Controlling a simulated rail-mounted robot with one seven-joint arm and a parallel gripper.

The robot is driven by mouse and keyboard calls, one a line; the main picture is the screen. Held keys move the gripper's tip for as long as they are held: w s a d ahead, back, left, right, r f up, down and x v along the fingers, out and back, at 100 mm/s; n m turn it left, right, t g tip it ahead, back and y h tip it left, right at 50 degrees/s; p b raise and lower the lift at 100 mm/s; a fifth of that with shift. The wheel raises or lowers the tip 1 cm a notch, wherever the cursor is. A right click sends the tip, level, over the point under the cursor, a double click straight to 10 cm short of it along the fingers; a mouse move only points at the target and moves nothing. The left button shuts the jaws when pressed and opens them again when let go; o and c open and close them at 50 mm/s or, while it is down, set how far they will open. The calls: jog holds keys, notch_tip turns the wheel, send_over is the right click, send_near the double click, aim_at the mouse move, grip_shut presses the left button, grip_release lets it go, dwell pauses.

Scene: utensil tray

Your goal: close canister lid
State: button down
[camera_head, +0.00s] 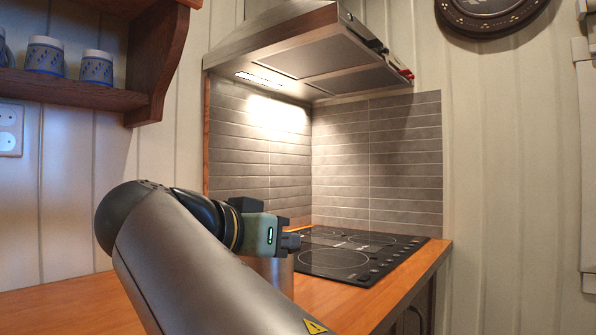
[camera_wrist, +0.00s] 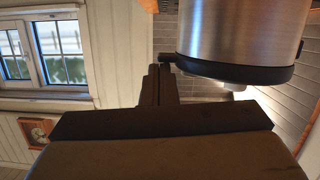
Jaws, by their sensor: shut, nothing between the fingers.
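The canister (camera_head: 275,272) is a brushed-metal cylinder on the wooden counter, mostly hidden behind my gripper and arm in the head view. In the wrist view, which appears upside down, its metal body (camera_wrist: 240,30) is at the upper right. It has a black rim band (camera_wrist: 236,71) and a pale part at that end. I cannot tell the lid's exact angle. My gripper (camera_head: 291,241) is shut and empty, near the canister's top. In the wrist view the fingers (camera_wrist: 160,76) are together, close beside the left end of the black band; contact is unclear.
A black cooktop (camera_head: 340,258) lies right of the canister, with a range hood (camera_head: 320,55) above. A wooden shelf (camera_head: 75,90) with several patterned cups is at upper left. The counter (camera_head: 60,308) is clear at left. The wrist view shows a window (camera_wrist: 60,50).

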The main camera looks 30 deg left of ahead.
notch_tip(320, 180, up, 5)
jog(key=p, duration=0.5)
jog(key=f+v, duration=0.1)
jog(key=v, duration=0.8)
jog(key=w+d+f+n+g+h+p, duration=0.1)
jog(key=w+d+f+n+g+p, duration=0.2)
jog(key=w+d+p, duration=0.45)
jog(key=w+d+f+n+g+h+p, duration=0.15)
jog(key=w+d+g+p, duration=0.3)
jog(key=d+p, duration=0.55)
jog(key=s+d+f+g+y+p, duration=0.2)
jog(key=d+f+g+p, duration=0.25)
jog(key=d, duration=0.85)
jog(key=s+d+f+m+g+y+p, duration=0.1)
jog(key=s+d+f+y+p, duration=0.1)
jog(key=s, duration=0.4)
jog(key=s+d+f+m+g+y+p, duration=0.1)
jog(key=s+d+f+m+y+p, duration=0.1)
jog(key=s+d+f+p, duration=0.2)
jog(key=s+d+p, duration=0.3)
jog(key=shift+d+f, duration=0.3)
jog(key=shift+f, duration=0.1)
